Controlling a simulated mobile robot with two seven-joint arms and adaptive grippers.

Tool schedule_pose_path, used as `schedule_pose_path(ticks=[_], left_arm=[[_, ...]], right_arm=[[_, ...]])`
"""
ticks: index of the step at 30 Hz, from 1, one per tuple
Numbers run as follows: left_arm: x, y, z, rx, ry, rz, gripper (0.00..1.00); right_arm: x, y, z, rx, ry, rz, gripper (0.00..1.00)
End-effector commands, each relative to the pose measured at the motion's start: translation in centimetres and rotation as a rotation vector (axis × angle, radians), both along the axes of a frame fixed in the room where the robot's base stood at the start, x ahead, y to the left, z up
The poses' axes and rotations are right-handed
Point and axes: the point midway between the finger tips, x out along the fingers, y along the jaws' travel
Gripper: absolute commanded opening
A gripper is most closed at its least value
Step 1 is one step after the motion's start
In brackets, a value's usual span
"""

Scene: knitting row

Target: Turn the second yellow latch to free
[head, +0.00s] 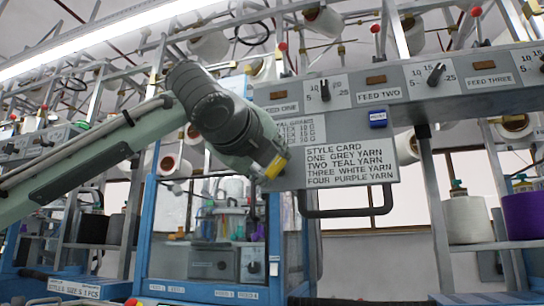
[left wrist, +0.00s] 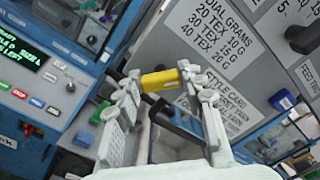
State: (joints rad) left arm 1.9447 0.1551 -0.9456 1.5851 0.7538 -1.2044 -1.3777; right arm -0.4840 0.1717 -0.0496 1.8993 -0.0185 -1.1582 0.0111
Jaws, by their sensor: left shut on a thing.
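A yellow latch (left wrist: 160,80) sits at the lower edge of the grey panel in the left wrist view. My left gripper (left wrist: 162,84) has its two pale fingers on either side of the latch and is shut on it. In the head view, a yellow piece (head: 275,167) shows at the end of my left arm, at the left edge of the style card panel (head: 295,178). The fingers are mostly hidden there by my wrist. I cannot tell from these frames whether this latch is the second one. My right gripper is not in view.
A dark handle bar (head: 345,212) hangs below the panel. A blue piece (head: 378,119) is on the panel at the right. Black dials (head: 325,90) line the upper strip. A blue-framed cabinet (head: 150,225) stands below my arm. White and purple yarn cones (head: 468,220) (head: 525,215) stand right.

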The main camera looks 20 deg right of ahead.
Motion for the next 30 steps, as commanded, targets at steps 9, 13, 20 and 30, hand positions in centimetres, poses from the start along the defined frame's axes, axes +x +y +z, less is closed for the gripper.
schedule_pose_path(ticks=[9,13,20,30], left_arm=[[0.1,0.1,-0.1,-0.249,0.169,0.0,0.1],[0.1,0.0,-0.1,-0.342,0.232,-0.001,0.1],[0.1,0.1,-0.3,-0.476,0.321,0.0,0.1],[0.1,0.1,-0.3,-0.578,0.39,0.001,0.1]], right_arm=[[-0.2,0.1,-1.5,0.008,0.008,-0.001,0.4],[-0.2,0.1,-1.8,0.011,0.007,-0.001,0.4],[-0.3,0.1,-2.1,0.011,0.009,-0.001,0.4],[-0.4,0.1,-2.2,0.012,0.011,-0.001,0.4]])
